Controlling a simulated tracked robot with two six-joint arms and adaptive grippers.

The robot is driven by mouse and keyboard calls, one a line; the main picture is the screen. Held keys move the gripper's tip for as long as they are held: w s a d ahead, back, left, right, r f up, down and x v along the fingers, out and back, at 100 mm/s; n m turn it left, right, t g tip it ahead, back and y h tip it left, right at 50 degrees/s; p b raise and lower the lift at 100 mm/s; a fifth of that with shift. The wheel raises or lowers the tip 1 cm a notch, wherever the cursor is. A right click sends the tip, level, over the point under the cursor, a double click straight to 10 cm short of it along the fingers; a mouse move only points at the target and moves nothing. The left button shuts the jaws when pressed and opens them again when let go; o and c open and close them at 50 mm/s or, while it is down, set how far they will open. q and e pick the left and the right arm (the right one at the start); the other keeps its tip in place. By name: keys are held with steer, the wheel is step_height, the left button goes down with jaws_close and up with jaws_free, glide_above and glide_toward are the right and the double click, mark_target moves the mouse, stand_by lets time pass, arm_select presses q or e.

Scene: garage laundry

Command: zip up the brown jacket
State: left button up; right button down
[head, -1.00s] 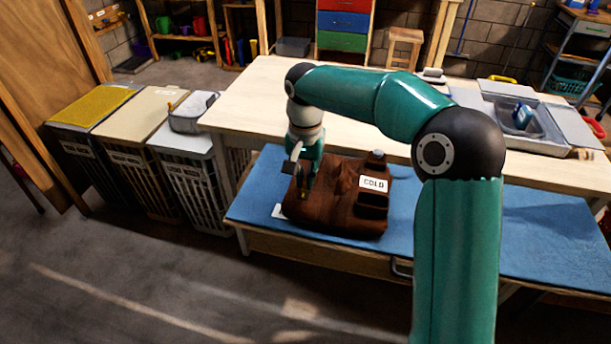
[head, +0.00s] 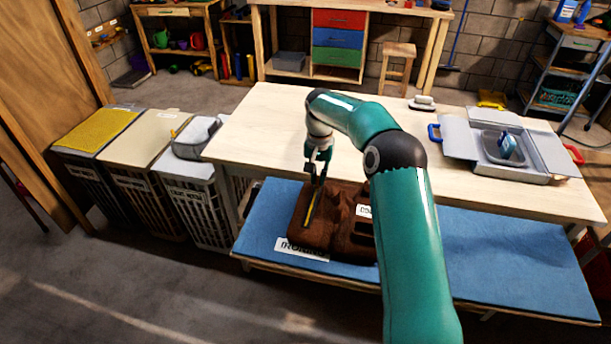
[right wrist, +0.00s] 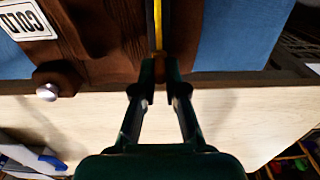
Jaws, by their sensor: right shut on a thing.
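The brown jacket (head: 312,238) lies flat on a blue mat, with a yellow zip line (head: 311,208) running from near its front toward its back edge. My right gripper (head: 318,177) is at the back end of that line, low over the jacket's far edge. In the right wrist view the jacket (right wrist: 105,62) and zip line (right wrist: 158,25) lead straight to the fingertips (right wrist: 160,78). The fingers are shut on the zip pull, which they mostly hide. My left gripper is not in view.
The blue mat (head: 480,250) has free room right of the jacket. A pale wooden worktop (head: 270,130) adjoins it behind. An open grey case (head: 535,165) stands on the worktop's right. Lidded hampers (head: 190,175) stand at the left.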

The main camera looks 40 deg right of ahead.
steer(key=shift+w+a, duration=0.15)
steer(key=shift+w, duration=0.15)
steer(key=c, duration=1.2)
jaws_free()
steer(key=shift+s, duration=0.1)
step_height(320, 180, up, 12)
steer(key=shift+f, duration=0.1)
